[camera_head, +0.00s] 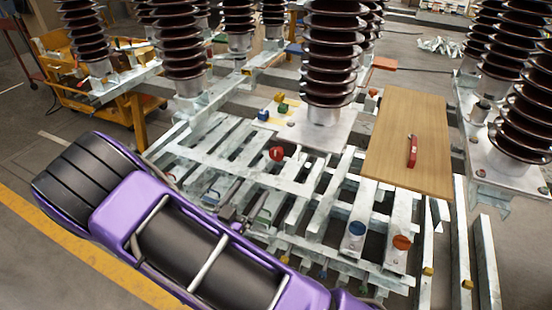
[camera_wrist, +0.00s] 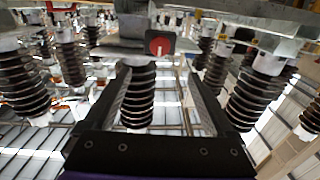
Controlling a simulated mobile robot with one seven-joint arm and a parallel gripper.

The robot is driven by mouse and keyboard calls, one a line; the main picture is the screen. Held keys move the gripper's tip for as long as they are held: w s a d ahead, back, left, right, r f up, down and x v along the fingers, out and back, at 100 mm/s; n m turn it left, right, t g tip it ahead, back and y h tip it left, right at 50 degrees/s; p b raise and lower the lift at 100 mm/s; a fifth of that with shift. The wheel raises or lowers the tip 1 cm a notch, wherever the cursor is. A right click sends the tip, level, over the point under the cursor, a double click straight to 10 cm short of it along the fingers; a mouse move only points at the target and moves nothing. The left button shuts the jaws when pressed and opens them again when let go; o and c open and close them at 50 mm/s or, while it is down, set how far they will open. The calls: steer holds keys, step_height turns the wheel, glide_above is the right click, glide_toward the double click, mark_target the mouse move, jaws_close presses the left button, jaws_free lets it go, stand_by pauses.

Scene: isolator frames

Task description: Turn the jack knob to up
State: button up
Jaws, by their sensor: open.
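A round red knob (camera_head: 277,154) stands on the metal frame near the middle of the head view. A blue knob (camera_head: 357,228) and an orange-red knob (camera_head: 401,242) sit on the frame's front right. I cannot tell which one is the jack knob. In the wrist view a round red knob with a pale mark (camera_wrist: 160,46) shows on a dark plate, centred beyond my fingertips. My gripper (camera_wrist: 158,72) is open, its two dark fingers apart with nothing held between them. The knob appears apart from the fingers.
Tall brown ribbed insulators (camera_head: 331,55) stand around the frame. A wooden board (camera_head: 400,115) with a red handle (camera_head: 412,150) lies at the right. Metal slats (camera_head: 240,160) with gaps fill the middle. An orange cart (camera_head: 85,90) stands at the back left.

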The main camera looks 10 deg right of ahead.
mark_target(275, 156)
steer(key=x, duration=1.5)
steer(key=shift+w+d+b, duration=0.1)
steer(key=shift+w+b, duration=0.05)
steer(key=shift+b, duration=0.2)
steer(key=shift+c, duration=0.2)
steer(key=c, duration=1.3)
steer(key=shift+c, duration=0.2)
